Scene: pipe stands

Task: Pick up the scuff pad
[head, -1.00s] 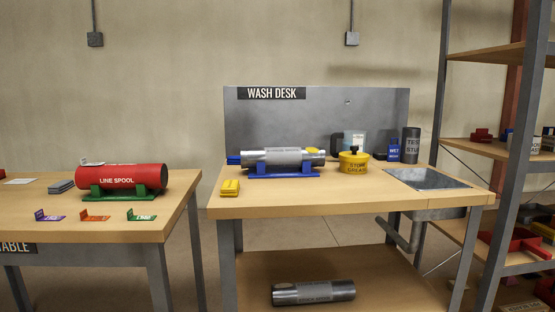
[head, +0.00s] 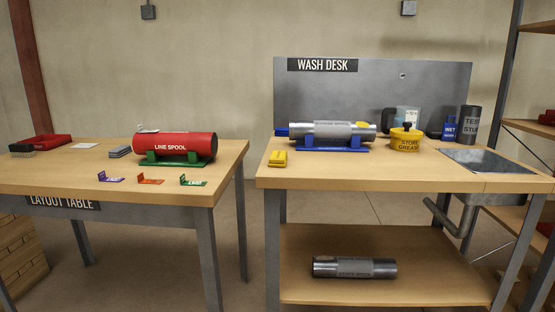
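No label marks a scuff pad, so I cannot tell for sure which thing it is. A small stack of flat grey pads (head: 119,152) lies on the layout table, left of the red line spool. A grey-brown block (head: 22,150) lies near that table's left end. A small yellow block (head: 278,158) lies on the wash desk at its left front. Neither of my grippers shows in the head view.
The layout table (head: 60,182) holds the red line spool (head: 180,146) on a green stand, a red tray (head: 47,141) and small coloured tags. The wash desk (head: 400,178) holds a steel spool (head: 330,131), a yellow grease pot (head: 406,139) and a sink (head: 487,160). A floor gap separates the tables.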

